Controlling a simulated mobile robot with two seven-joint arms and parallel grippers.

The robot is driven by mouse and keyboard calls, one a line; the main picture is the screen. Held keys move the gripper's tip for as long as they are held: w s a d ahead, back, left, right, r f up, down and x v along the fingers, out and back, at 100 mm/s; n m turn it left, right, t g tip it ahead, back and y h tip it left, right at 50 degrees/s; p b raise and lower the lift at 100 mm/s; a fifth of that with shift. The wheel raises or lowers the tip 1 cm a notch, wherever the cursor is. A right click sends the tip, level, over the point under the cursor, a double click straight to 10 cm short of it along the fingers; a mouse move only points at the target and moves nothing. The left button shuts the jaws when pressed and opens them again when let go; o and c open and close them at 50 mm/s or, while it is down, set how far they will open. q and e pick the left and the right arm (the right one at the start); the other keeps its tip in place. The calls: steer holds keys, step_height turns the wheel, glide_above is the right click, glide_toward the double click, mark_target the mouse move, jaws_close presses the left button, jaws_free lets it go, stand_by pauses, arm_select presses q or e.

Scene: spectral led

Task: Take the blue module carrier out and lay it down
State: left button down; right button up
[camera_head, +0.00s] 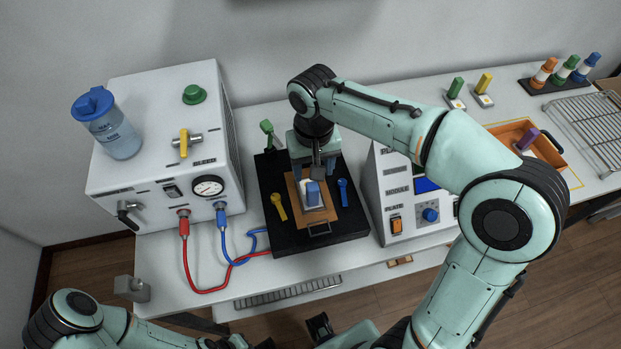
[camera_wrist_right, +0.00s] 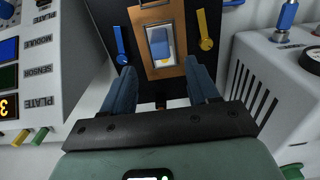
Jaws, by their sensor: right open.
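The blue module carrier, a blue block on a pale plate (camera_head: 313,193), sits on the brown plate (camera_head: 295,190) of the black fixture (camera_head: 345,225). It also shows in the right wrist view (camera_wrist_right: 160,43). My right gripper (camera_head: 317,172) is just behind and above the carrier in the head view. In the right wrist view its two fingers (camera_wrist_right: 164,75) are apart with nothing between them, and the carrier lies beyond their tips. My left arm shows at the lower left of the head view; its gripper does not show clearly.
Yellow (camera_head: 278,205), blue (camera_head: 342,190) and green (camera_head: 267,130) levers stand around the brown plate. A white gauge box (camera_head: 155,160) is at left, a white control box (camera_head: 400,225) at right. Red (camera_head: 187,260) and blue hoses cross the front. An orange tray (camera_head: 552,155) holds a purple-handled piece.

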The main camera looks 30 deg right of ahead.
mark_target(312, 185)
step_height(312, 185, down, 11)
steer(key=shift+w+r+b, duration=0.1)
steer(key=shift+b, duration=0.55)
steer(key=shift+c, duration=0.3)
steer(key=shift+r, duration=0.1)
jaws_close()
